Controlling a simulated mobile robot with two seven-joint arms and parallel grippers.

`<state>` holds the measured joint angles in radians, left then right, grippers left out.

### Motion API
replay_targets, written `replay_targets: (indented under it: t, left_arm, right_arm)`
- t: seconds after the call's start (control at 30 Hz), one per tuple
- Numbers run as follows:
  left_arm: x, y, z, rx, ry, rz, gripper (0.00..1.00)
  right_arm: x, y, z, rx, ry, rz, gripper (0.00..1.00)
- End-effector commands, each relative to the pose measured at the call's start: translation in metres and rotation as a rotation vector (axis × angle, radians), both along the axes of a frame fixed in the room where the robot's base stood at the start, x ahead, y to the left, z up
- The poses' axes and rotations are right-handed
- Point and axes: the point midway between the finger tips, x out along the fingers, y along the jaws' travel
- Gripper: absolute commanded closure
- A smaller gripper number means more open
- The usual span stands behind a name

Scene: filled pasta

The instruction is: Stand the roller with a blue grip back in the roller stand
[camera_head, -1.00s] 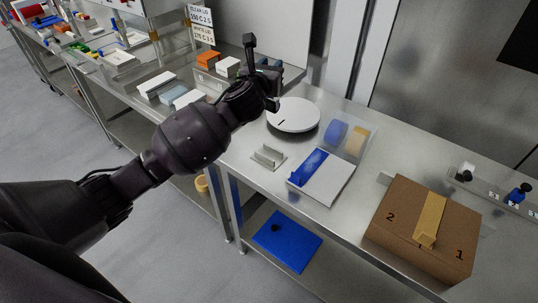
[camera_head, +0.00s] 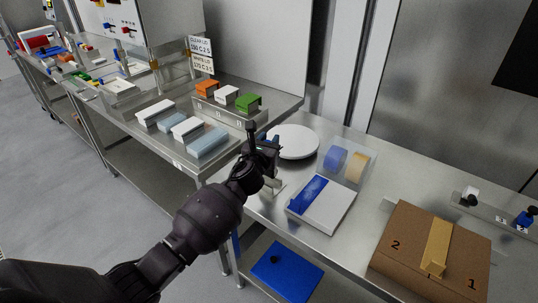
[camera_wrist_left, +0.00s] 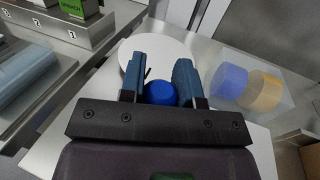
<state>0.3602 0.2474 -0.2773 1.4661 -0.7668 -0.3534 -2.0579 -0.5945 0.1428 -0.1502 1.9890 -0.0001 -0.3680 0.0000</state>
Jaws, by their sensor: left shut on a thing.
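My left gripper (camera_head: 270,153) is above the near steel table, just left of the white round plate (camera_head: 293,141). In the left wrist view its two fingers (camera_wrist_left: 160,72) are shut on the roller's blue grip (camera_wrist_left: 161,93), whose round end shows between them. The rest of the roller is hidden or cannot be made out in the head view. The small metal roller stand (camera_head: 274,188) is on the table below the gripper, partly hidden by my arm. I cannot tell whether the roller touches the stand. My right gripper is not in view.
Right of the stand lies a white tray (camera_head: 328,212) with a blue strip. Behind it are blue and tan rolls (camera_head: 335,159) in a clear holder. A cardboard box (camera_head: 420,262) stands at right. The left table (camera_head: 150,95) holds several small packs.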

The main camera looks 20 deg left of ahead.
Motion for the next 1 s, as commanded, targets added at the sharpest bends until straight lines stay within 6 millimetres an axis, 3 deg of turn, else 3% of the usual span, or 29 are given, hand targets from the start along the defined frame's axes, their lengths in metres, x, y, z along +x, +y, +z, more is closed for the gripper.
replay_targets:
  t: [0.3, 0.77, 0.8, 0.97, 1.0]
  left_arm:
    - [0.0, -0.001, -0.041, -0.002, 0.003, 0.0, 0.94]
    - [0.0, 0.0, -0.046, 0.0, 0.001, 0.0, 0.94]
    - [0.0, 0.0, -0.046, 0.0, 0.002, 0.0, 0.68]
    - [0.0, 0.0, -0.045, 0.0, 0.002, 0.0, 0.44]
    - [0.0, 0.0, -0.045, 0.0, 0.002, 0.0, 0.44]
  right_arm:
    - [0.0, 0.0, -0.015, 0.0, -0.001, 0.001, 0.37]
    - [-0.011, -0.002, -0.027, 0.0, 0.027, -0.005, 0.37]
    - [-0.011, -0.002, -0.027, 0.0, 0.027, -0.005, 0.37]
    - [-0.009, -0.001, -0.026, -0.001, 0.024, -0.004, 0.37]
    - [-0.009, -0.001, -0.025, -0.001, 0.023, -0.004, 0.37]
